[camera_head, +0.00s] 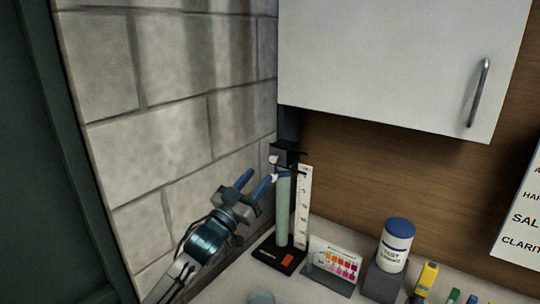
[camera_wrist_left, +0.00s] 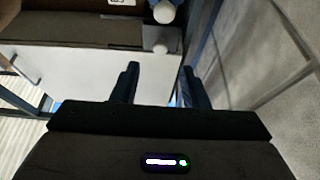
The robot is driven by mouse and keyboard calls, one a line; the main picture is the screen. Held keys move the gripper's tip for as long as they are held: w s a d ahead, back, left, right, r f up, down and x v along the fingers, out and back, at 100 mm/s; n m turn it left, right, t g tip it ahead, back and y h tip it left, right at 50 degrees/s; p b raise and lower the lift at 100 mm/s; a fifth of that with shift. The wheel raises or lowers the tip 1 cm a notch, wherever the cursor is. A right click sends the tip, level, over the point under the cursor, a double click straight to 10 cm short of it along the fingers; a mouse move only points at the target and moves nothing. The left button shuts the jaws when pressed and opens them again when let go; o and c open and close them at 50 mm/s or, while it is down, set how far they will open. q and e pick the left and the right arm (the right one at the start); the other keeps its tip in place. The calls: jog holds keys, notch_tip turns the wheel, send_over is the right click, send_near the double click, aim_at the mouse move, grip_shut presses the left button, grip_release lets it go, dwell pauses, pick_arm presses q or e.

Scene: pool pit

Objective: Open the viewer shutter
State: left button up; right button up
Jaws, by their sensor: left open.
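The viewer (camera_head: 283,210) stands on the counter by the block wall. It has a black base, an upright pale green tube, a white scale beside it and a dark box on top. A small white knob (camera_head: 273,159) shows at the left of this top. My left gripper (camera_head: 255,183) is open, with its blue fingers just left of the viewer's upper part. Whether a finger touches the viewer I cannot tell. In the left wrist view the two fingers (camera_wrist_left: 161,88) are apart with nothing between them. A white round knob (camera_wrist_left: 164,12) shows beyond them. My right gripper is not in view.
A white wall cabinet (camera_head: 400,60) hangs above and right of the viewer. A colour chart card (camera_head: 335,261) and a blue-capped jar (camera_head: 396,245) stand right of the viewer, with small coloured bottles (camera_head: 427,277) beyond. The block wall (camera_head: 160,110) is close on the left.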

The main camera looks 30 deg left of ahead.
aim_at(272, 160)
pick_arm(q)
jog(key=p+x, duration=0.1)
jog(key=x, duration=0.4)
jog(key=shift+w, duration=0.2)
jog(key=shift+w+d+r, duration=0.1)
jog(key=shift+w+r, duration=0.05)
jog(key=shift+w, duration=0.5)
grip_shut()
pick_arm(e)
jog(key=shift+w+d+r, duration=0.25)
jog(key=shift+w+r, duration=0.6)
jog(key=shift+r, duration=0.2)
